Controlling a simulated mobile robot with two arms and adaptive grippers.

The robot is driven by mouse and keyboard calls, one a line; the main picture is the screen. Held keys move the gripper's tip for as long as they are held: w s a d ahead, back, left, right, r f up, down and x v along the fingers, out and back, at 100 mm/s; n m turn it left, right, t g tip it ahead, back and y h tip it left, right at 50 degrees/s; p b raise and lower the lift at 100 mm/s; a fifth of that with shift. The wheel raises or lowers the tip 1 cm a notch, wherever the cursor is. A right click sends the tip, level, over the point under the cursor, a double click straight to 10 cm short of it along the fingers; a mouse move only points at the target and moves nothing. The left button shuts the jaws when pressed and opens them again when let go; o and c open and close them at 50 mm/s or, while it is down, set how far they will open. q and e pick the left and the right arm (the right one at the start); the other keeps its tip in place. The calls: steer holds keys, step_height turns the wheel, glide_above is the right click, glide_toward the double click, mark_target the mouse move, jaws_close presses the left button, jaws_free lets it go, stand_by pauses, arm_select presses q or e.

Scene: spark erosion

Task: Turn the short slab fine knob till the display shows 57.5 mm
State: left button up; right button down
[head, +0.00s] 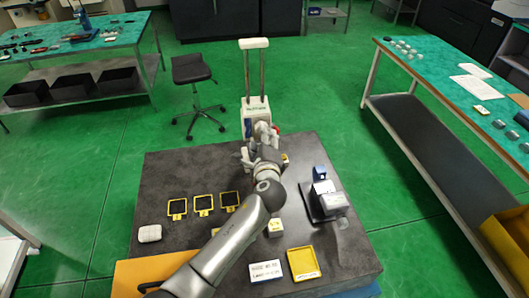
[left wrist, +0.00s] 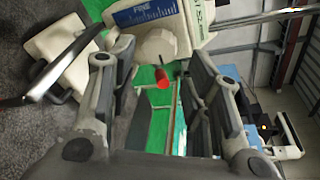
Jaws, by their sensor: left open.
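The instrument (head: 255,108) with two upright columns stands at the back of the dark table. In the left wrist view its pale body (left wrist: 190,22) carries a blue panel (left wrist: 145,10) marked FINE. A pale rounded knob (left wrist: 157,46) sits beside that panel, with a red knob (left wrist: 162,78) near it. I cannot tell which is the short slab knob. My left gripper (head: 257,155) is at the front of the instrument, partly hidden by my arm. In the left wrist view its open fingers (left wrist: 160,62) stand either side of the knobs, apparently apart from them. No display reading is legible.
On the dark table (head: 165,255) lie several yellow-framed pieces (head: 203,205), a yellow tray (head: 303,263), a white box (head: 265,271) and a grey-and-blue device (head: 328,199). A stool (head: 192,70) stands behind. Green-topped benches (head: 440,75) stand at both sides.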

arm_select(q)
steer(key=v, duration=0.6)
steer(key=shift+s, duration=0.25)
